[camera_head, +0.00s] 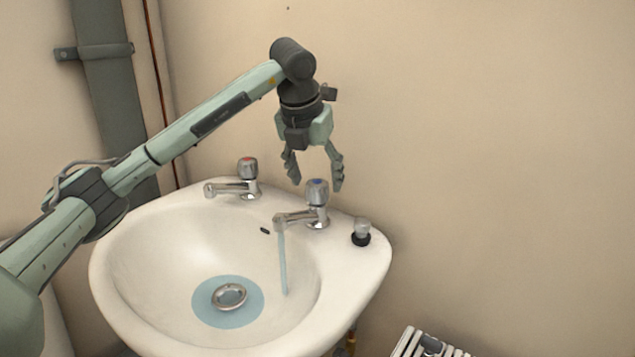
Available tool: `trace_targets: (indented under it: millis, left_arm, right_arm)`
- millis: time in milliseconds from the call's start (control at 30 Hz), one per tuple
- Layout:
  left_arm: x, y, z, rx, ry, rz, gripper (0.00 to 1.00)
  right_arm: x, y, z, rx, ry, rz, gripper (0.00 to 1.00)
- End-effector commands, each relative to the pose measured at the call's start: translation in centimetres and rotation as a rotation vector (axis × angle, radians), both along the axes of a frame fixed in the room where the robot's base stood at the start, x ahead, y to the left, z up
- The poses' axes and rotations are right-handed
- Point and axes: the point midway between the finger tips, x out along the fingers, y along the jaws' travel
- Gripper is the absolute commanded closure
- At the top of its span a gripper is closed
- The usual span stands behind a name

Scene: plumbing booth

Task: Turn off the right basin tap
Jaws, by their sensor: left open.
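The right basin tap (316,205) is chrome with a blue-marked knob on top. It stands on the back right of the white basin (350,280), and a stream of water (283,262) runs from its spout. My left gripper (315,184) points down with its fingers apart. Its fingertips are level in the picture with the tap's knob, one to each side of it; I cannot tell whether the fingers are around the knob or behind it. No contact is visible. My right gripper is out of view.
The left tap (248,180), with a red-marked knob, stands to the left, and no water shows at its spout. A small black and clear plug-like item (361,233) sits on the right rim. Water (210,307) pools around the drain (229,296). The wall is close behind.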

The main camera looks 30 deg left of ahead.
Motion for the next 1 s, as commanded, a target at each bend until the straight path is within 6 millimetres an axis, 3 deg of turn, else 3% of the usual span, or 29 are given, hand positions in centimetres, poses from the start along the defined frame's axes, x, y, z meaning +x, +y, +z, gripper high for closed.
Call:
trace_targets:
  millis: [200, 500, 900, 1000]
  left_arm:
    - [0.8, 0.1, -2.0, -0.001, 0.002, -0.001, 0.38]
    - [0.9, 0.1, -2.2, -0.001, -0.001, -0.003, 0.38]
    - [0.9, 0.1, -2.2, -0.001, 0.0, -0.003, 0.88]
    - [0.9, 0.1, -2.2, -0.002, 0.0, -0.004, 0.88]
  right_arm:
    - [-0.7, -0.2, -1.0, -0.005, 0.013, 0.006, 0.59]
    - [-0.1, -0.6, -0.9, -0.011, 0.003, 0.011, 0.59]
    - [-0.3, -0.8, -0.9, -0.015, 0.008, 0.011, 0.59]
    - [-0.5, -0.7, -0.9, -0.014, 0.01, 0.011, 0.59]
